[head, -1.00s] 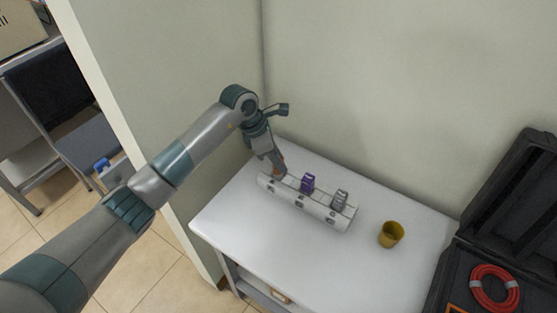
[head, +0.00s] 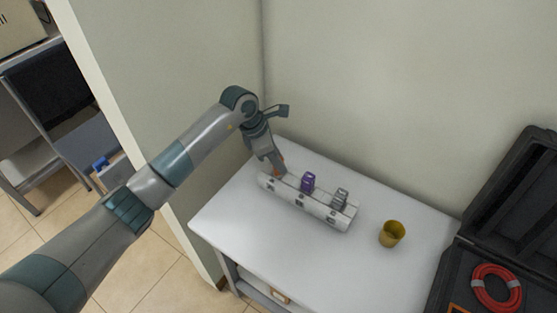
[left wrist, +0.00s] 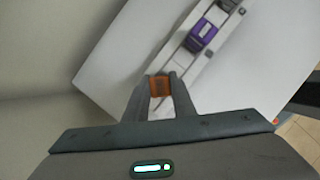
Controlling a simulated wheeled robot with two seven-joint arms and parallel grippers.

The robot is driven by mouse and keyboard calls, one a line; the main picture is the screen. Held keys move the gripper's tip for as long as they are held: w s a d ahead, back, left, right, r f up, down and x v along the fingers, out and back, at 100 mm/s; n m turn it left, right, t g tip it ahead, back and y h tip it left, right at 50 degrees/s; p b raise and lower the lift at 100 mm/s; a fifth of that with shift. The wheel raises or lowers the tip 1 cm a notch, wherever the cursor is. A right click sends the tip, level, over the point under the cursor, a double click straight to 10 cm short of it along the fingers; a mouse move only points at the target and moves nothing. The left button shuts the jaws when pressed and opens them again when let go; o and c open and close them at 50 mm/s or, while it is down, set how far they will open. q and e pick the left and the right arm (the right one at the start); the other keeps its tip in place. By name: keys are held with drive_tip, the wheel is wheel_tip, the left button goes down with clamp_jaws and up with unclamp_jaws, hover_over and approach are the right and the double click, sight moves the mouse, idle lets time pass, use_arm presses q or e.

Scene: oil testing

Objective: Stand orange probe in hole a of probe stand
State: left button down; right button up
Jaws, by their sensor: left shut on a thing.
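The white probe stand (head: 312,204) lies along the table near the wall. It holds a purple probe (head: 308,182) near its middle and a grey probe (head: 340,198) toward its right end. My left gripper (head: 280,172) is at the stand's left end, shut on the orange probe (left wrist: 160,86), which shows between the fingertips in the left wrist view. In the head view the orange probe is mostly hidden by the fingers. I cannot tell how deep it sits in the hole there. The purple probe also shows in the left wrist view (left wrist: 202,35). My right gripper is not in view.
The stand is on a white table (head: 250,230). A yellow cup (head: 391,234) stands to the right of the stand. An open black case (head: 475,262) with a coiled red cable (head: 495,288) is at the far right. Walls close off the table's back and left.

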use_arm(q)
drive_tip(key=shift+f, duration=0.2)
drive_tip(key=c, duration=1.8)
unclamp_jaws()
drive_tip(key=shift+o, duration=0.2)
drive_tip(key=shift+a, duration=0.1)
drive_tip(key=w+p+v, duration=0.1)
drive_tip(key=p+v, duration=0.3)
drive_tip(key=v, duration=0.7)
drive_tip(key=shift+s+p, duration=0.4)
drive_tip(key=shift+s, duration=0.1)
